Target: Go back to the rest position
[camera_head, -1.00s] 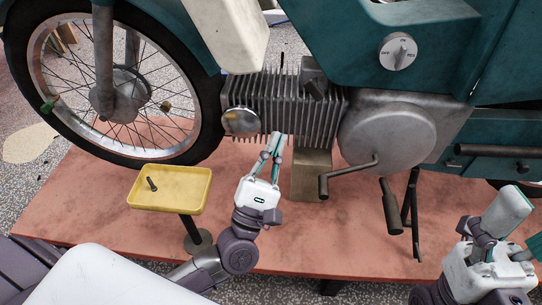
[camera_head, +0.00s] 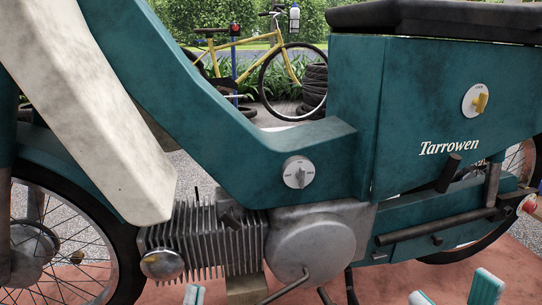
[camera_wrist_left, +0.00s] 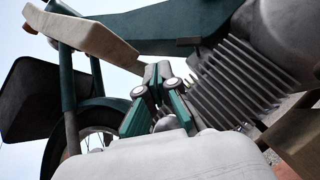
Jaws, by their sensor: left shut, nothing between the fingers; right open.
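A teal moped (camera_head: 400,110), marked Tarrowen, stands across the head view. Its finned engine (camera_head: 205,240) and round grey cover (camera_head: 310,245) are low in the picture. My left gripper (camera_head: 194,295) shows only its fingertips at the bottom edge, below the engine; they are together and empty. In the left wrist view my left gripper (camera_wrist_left: 164,75) is shut, with the engine fins (camera_wrist_left: 245,80) to its right. My right gripper (camera_head: 455,293) shows two spread fingertips at the bottom right, open, with nothing between them. Both arms are otherwise below the head view.
A round dial (camera_head: 298,172) and a yellow-handled knob (camera_head: 476,101) are on the teal body. A pale leg shield (camera_head: 90,100) slants down at the left. The front wheel (camera_head: 70,250) is at lower left. A yellow bicycle (camera_head: 260,60) and stacked tyres (camera_head: 315,90) stand behind.

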